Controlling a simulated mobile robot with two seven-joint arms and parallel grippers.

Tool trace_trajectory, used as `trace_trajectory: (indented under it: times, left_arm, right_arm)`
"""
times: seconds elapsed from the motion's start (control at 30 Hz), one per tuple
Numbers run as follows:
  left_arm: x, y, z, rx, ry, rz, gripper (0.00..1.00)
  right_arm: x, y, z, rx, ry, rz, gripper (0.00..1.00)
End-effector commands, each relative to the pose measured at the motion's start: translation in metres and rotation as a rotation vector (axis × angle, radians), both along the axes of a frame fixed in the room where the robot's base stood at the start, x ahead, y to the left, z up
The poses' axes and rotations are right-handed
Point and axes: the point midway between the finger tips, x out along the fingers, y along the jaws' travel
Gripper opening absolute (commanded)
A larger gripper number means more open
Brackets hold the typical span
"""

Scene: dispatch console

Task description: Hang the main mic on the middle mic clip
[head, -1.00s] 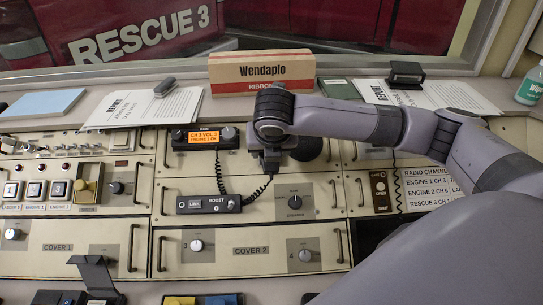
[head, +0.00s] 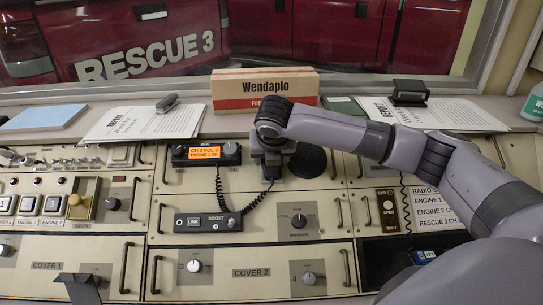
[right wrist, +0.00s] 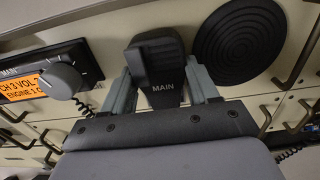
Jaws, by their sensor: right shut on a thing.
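My right gripper (head: 271,166) reaches over the console and is shut on the main mic. In the right wrist view the black main mic (right wrist: 166,95), lettered MAIN, sits between the fingers of my right gripper (right wrist: 160,95). A dark block shows at its upper left; I cannot tell whether that is part of the mic or a clip. A coiled cord (head: 255,202) runs from below my gripper toward the LINK/BOOST box (head: 208,222). No middle mic clip can be made out; the arm and mic hide the panel behind them.
A radio with an orange display (head: 207,153) is left of the mic, and a round black disc (head: 308,162) is right of it. Papers (head: 145,122) and a Wendaplo box (head: 264,87) lie on the ledge behind. An OPEN panel (head: 388,211) stands to the right.

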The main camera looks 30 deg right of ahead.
Motion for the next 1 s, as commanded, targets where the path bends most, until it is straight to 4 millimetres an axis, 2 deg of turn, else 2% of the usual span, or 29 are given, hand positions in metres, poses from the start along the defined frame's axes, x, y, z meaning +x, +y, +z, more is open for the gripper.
trace_trajectory:
  times: [0.1, 0.13, 0.2, 0.23, 0.57, 1.0]
  left_arm:
    - [0.0, 0.0, 0.0, 0.0, -0.001, 0.0, 0.0]
    - [0.0, 0.0, 0.0, 0.0, -0.001, 0.0, 0.0]
    - [0.0, 0.0, 0.0, 0.0, -0.001, 0.0, 0.0]
    - [0.0, 0.0, 0.0, 0.0, -0.001, 0.0, 0.0]
    - [0.0, 0.0, 0.0, 0.0, -0.001, 0.0, 0.0]
    - [0.0, 0.0, 0.001, 0.0, -0.001, 0.0, 0.0]
  right_arm:
    - [0.0, 0.0, 0.0, 0.0, -0.001, 0.001, 0.23]
    - [0.0, 0.0, 0.0, 0.0, -0.001, 0.001, 0.62]
    - [0.0, 0.0, 0.0, 0.0, -0.001, 0.001, 0.85]
    - [0.0, 0.0, 0.0, 0.0, -0.001, 0.001, 0.89]
    - [-0.002, 0.002, 0.003, 0.001, -0.001, 0.002, 0.89]
    - [-0.03, 0.019, 0.055, 0.0, -0.002, 0.002, 0.89]
